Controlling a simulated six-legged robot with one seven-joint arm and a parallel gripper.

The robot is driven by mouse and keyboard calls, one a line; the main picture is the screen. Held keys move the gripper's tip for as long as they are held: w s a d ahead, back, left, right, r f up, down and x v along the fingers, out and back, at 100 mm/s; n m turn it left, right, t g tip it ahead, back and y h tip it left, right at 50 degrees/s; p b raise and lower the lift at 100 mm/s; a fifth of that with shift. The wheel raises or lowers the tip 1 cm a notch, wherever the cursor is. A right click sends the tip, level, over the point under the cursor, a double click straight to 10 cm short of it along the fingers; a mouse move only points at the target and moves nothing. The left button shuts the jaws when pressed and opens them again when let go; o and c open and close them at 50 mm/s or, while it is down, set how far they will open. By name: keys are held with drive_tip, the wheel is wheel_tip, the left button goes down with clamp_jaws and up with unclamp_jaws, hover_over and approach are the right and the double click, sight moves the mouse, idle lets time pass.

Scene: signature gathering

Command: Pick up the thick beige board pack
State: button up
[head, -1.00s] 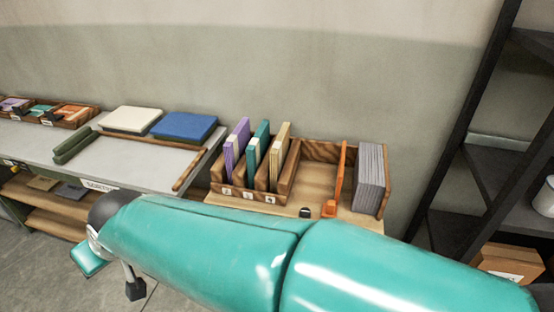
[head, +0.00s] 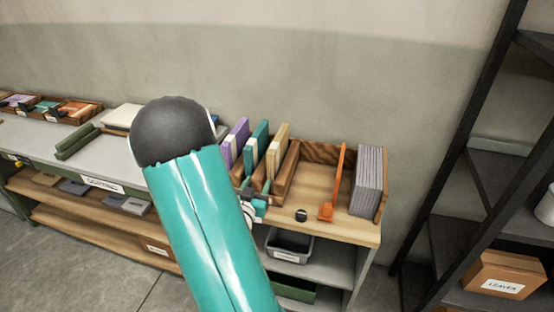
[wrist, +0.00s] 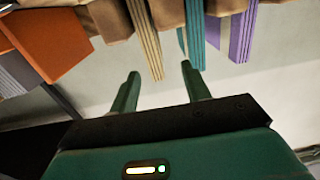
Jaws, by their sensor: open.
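A beige ribbed board pack (head: 277,150) stands upright in a wooden slotted rack (head: 285,175), rightmost of three packs. Beside it stand a teal pack (head: 256,146) and a purple pack (head: 235,142). In the wrist view, the beige pack (wrist: 146,42) hangs into the picture just beyond my gripper (wrist: 160,82), roughly in line with the gap between the fingers. The teal pack (wrist: 195,35) and purple pack (wrist: 243,30) are to its right. My gripper is open and empty, apart from the packs. In the head view my arm hides most of it.
An orange upright divider (head: 333,182) and a grey board stack (head: 367,180) stand right of the rack. A small black object (head: 301,215) lies on the wooden top. A grey bin (head: 289,246) sits on the shelf below. A black shelving unit (head: 450,150) is at the right.

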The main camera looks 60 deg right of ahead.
sight(269, 167)
drive_tip(key=d, duration=0.9)
drive_tip(key=shift+w, duration=0.2)
drive_tip(key=d, duration=0.5)
drive_tip(key=shift+w+d+f, duration=0.1)
drive_tip(key=shift+w+f, duration=0.15)
drive_tip(key=shift+f, duration=0.05)
drive_tip(key=shift+c, duration=0.2)
clamp_jaws()
